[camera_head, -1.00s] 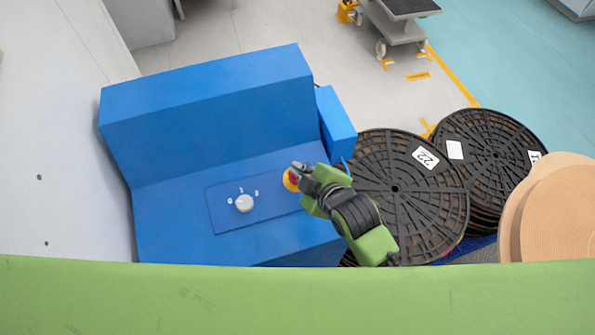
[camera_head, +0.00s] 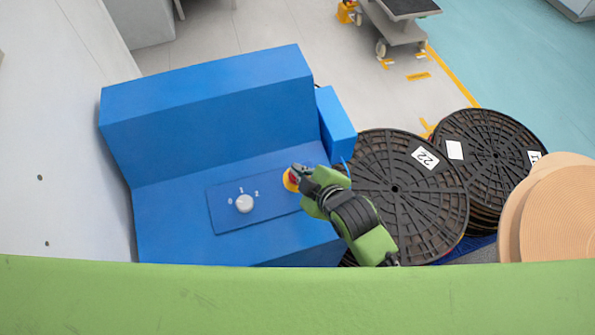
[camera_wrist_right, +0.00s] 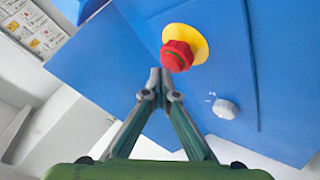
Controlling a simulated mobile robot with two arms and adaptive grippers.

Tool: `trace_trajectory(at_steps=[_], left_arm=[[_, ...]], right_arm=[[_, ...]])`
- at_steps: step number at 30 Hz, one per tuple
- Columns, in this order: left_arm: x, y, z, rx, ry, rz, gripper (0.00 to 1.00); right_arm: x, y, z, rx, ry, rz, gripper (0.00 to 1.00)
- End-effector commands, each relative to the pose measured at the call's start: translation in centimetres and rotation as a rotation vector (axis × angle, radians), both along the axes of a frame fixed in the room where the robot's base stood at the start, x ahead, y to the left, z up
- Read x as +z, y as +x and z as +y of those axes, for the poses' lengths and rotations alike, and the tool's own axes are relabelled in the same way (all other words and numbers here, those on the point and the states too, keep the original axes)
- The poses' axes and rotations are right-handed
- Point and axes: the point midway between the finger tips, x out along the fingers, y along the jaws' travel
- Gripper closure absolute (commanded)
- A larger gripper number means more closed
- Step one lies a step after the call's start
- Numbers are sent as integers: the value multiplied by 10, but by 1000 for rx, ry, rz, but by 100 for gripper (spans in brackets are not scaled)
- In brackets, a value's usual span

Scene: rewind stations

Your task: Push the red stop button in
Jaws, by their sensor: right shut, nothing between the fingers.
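The red stop button (camera_wrist_right: 177,56) stands on a yellow disc (camera_wrist_right: 200,42) on the blue console. In the head view the button (camera_head: 291,180) is partly hidden by my right gripper (camera_head: 297,170). The right gripper is shut and empty, with its fingertips close to the button. In the right wrist view the gripper's fingertips (camera_wrist_right: 160,76) are together just beside the button's lower left side in the picture. I cannot tell whether they touch it. My left gripper is not in view.
The blue console (camera_head: 165,215) carries a white rotary knob (camera_head: 244,203) to the left of the button. A small blue box (camera_head: 335,122) is on its right side. Black reels (camera_head: 395,215) and tan discs (camera_head: 560,215) lie to the right. A grey cart (camera_head: 400,30) stands behind.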

Motion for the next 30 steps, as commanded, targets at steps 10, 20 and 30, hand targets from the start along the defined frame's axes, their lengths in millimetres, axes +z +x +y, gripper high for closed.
trace_trajectory(at_steps=[10, 20, 30], left_arm=[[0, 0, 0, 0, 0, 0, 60], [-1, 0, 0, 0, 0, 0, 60], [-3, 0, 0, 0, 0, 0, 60]], right_arm=[[0, 0, 0, -1, 1, 0, 100], [-4, 1, 0, -1, 1, 0, 100], [-8, 1, 0, -1, 0, 1, 100]])
